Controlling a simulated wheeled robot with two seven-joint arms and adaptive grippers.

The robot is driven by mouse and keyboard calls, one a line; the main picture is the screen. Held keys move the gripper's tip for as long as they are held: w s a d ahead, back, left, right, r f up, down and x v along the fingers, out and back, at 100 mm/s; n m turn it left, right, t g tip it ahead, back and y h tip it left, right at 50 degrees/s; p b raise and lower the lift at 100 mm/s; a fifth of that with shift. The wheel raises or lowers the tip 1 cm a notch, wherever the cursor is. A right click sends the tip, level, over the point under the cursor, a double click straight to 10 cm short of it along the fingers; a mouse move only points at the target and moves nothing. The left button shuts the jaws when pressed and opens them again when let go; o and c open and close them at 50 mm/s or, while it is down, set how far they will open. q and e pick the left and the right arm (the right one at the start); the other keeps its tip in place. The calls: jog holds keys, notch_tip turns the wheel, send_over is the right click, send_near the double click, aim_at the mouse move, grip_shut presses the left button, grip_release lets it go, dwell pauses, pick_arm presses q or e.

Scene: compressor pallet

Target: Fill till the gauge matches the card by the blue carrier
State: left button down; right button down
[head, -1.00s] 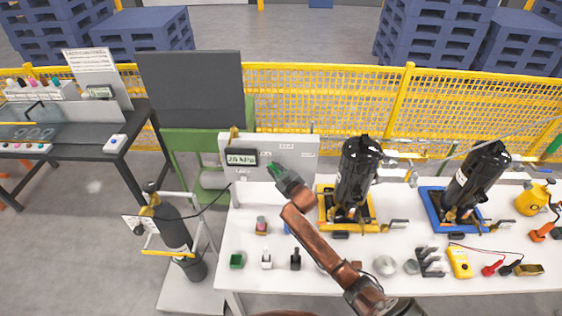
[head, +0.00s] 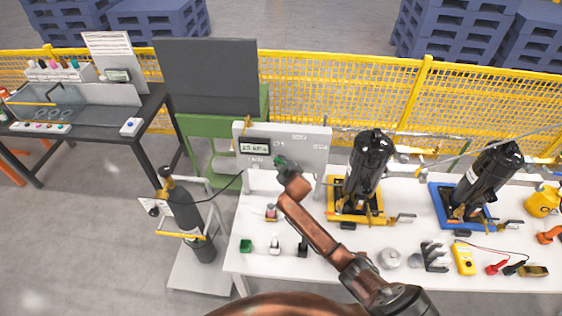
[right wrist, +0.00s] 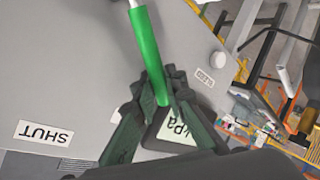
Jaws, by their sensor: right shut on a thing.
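My right gripper (head: 283,163) is at the front of the white panel (head: 312,147), just below and right of its gauge (head: 255,147). The gauge digits are too small to read surely. In the right wrist view the gripper (right wrist: 160,90) is shut on the end of a green valve handle (right wrist: 146,45). A "SHUT" label (right wrist: 44,133) shows on the panel, and part of the gauge face with "kPa" shows behind the fingers. The blue carrier (head: 437,198) stands at the right with a black compressor (head: 488,175). I cannot make out its card. My left gripper is out of view.
A yellow carrier (head: 333,210) with another black compressor (head: 370,160) stands right of my gripper. A dark gas cylinder (head: 185,210) stands left of the white table (head: 340,270). Small parts and a yellow meter (head: 463,258) lie along the front.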

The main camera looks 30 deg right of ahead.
jog(key=shift+s+f, duration=0.1)
jog(key=shift+f, duration=0.1)
jog(key=c, duration=2)
grip_release()
jog(key=shift+o, duration=0.3)
jog(key=shift+r, duration=0.1)
jog(key=v, duration=1.2)
